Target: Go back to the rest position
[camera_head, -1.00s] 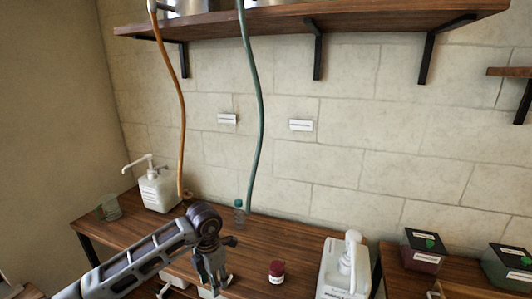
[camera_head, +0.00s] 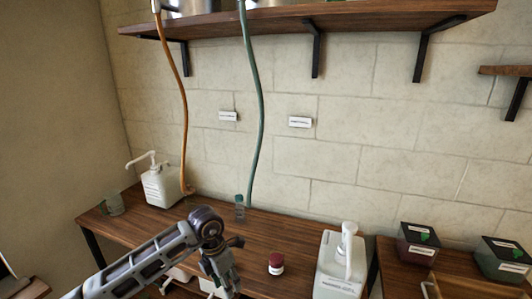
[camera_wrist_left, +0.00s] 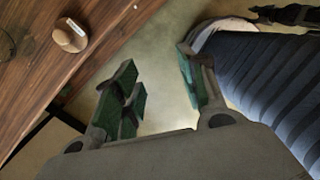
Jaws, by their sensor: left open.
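My left gripper (camera_head: 226,284) is low in the middle left of the head view, pointing down in front of the table's front part. In the left wrist view its two fingers (camera_wrist_left: 160,82) with green pads stand apart, with nothing between them but pale floor or wall. The gripper is open and empty. My right gripper is in neither view now.
The wooden table (camera_head: 190,217) holds a white pump bucket (camera_head: 161,190) at left, a glass (camera_head: 114,204), a small bottle (camera_head: 239,208), a red-lidded jar (camera_head: 276,264) and another pump bucket (camera_head: 335,270). Orange (camera_head: 180,88) and green (camera_head: 257,88) hoses hang down.

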